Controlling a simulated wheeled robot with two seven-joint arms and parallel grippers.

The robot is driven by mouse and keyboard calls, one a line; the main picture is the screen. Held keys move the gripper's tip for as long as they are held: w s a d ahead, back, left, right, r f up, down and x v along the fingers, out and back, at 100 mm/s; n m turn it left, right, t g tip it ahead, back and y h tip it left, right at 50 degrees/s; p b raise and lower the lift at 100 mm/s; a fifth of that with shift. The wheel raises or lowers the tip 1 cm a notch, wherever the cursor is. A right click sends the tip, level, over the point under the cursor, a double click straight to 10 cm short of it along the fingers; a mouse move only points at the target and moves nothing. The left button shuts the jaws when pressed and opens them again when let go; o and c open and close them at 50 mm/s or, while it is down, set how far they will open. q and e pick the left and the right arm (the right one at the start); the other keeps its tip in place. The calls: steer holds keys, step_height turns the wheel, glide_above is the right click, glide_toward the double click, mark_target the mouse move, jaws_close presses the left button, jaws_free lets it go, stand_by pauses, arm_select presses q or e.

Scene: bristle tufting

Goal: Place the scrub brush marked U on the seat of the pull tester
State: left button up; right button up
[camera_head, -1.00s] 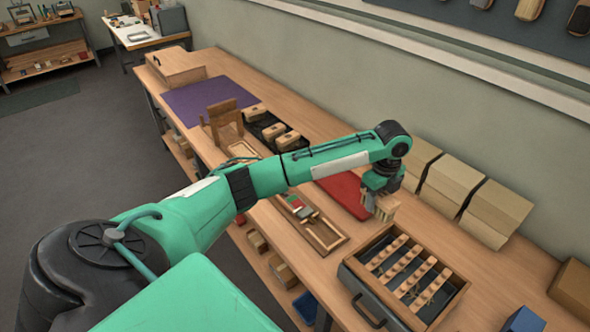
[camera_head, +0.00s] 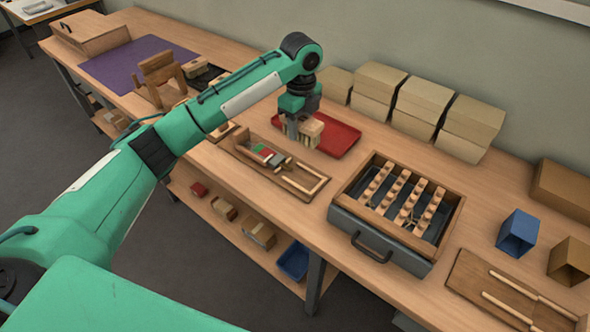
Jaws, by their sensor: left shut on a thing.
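My left gripper (camera_head: 300,112) points down and is shut on a pale wooden scrub brush (camera_head: 312,128), with light bristle-like strands showing below its block. The brush is at the near left part of a red tray (camera_head: 340,138); I cannot tell whether it touches the tray. No letter U can be read on it. An upright wooden frame (camera_head: 160,78) stands to the left, beside the purple mat, and may be the pull tester; its seat cannot be made out. More brush blocks (camera_head: 195,67) lie just behind it, partly hidden by my arm. My right gripper is out of view.
A wooden tray with small coloured pieces (camera_head: 300,178) lies in front of the red tray. An open drawer box (camera_head: 375,245) holds several wooden strips. Pale boxes (camera_head: 420,100) line the wall. A blue cup (camera_head: 517,232) stands right. The purple mat (camera_head: 120,65) looks mostly clear.

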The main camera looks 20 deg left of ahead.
arm_select(q)
step_height(320, 180, down, 11)
steer(key=shift+f+p, duration=0.2)
steer(key=shift+p, duration=0.25)
step_height(320, 180, down, 4)
steer(key=shift+f, duration=0.1)
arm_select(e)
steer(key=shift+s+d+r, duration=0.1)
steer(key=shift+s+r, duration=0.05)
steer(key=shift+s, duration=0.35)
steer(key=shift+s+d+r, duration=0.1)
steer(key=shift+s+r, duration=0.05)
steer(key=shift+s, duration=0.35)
arm_select(q)
steer(key=shift+f, duration=0.1)
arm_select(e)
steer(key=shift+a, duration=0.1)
arm_select(q)
steer(key=o, duration=0.9)
steer(key=shift+o, duration=0.2)
